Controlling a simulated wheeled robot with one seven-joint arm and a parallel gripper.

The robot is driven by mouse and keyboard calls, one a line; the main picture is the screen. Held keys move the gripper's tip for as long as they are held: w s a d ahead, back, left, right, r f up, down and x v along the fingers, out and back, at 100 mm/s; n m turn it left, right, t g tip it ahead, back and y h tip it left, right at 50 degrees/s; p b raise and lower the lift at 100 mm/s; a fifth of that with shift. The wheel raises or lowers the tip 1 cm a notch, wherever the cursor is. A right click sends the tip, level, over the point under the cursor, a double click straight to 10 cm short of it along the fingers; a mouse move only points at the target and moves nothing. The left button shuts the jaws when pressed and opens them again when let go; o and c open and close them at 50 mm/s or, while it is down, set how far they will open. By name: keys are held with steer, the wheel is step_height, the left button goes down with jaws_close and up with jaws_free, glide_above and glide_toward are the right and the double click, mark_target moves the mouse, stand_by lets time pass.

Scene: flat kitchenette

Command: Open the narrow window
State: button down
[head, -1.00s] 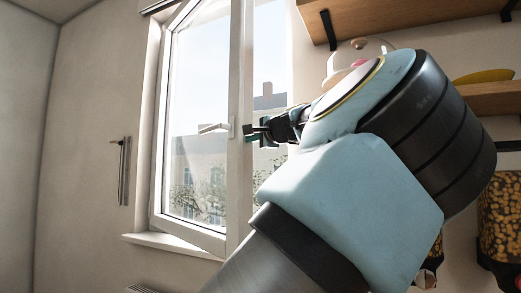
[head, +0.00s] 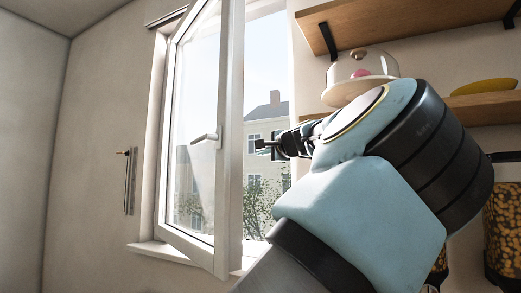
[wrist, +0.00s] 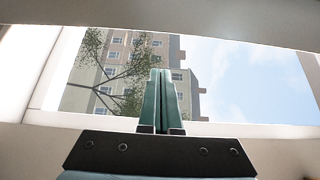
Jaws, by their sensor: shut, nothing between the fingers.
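The narrow window (head: 229,130) has a white frame and a glass sash. Its sash stands swung inward into the room, with a clear gap at its right side through which the building outside shows. The white handle (head: 206,138) on the sash is turned sideways. My gripper (head: 262,145) is to the right of the sash edge, in front of the opening, and looks apart from the handle. In the wrist view its two green fingers (wrist: 161,100) are together with nothing between them, pointing at the opening. The handle is not visible in the wrist view.
Jars (head: 505,220) are at the lower right. A metal bar (head: 129,180) hangs on the left wall.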

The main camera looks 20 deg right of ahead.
steer(key=s+b, duration=0.2)
steer(key=s, duration=0.7)
steer(key=shift+a+b, duration=0.35)
